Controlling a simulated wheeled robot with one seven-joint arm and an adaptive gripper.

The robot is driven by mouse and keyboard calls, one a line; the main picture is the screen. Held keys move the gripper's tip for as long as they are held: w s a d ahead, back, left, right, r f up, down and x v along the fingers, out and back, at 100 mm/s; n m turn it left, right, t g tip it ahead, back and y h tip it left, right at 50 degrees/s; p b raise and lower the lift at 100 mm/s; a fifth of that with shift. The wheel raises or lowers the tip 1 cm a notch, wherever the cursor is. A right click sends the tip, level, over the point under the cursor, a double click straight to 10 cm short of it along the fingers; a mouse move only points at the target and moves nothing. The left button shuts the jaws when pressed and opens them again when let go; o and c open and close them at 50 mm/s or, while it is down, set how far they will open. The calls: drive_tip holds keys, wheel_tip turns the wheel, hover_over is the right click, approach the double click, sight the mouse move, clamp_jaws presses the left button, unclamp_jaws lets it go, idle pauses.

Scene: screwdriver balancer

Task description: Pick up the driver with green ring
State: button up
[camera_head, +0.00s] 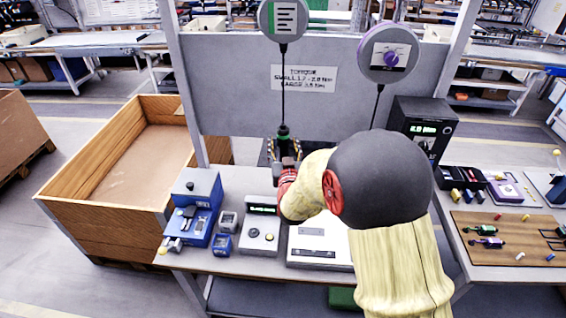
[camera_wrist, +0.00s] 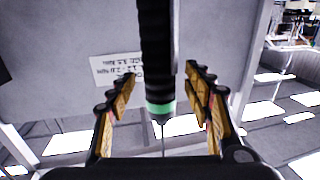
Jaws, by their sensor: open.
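The driver with the green ring (camera_wrist: 160,108) hangs upright in the wrist view, a black body with a green band near its lower end and a thin bit below. My gripper (camera_wrist: 161,90) is open, with one padded finger on each side of the driver. Both fingers look apart from it. In the head view my gripper (camera_head: 284,150) is at the driver, and my arm hides part of the bench. The purple-marked right balancer (camera_head: 388,52) has a cable running down behind my arm.
A grey panel (camera_head: 230,95) with a torque label (camera_head: 304,78) stands behind the driver. A wooden crate (camera_head: 95,212) stands at left.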

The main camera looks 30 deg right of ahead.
drive_tip(key=shift+x, duration=0.85)
clamp_jaws()
drive_tip(key=shift+r, duration=0.2)
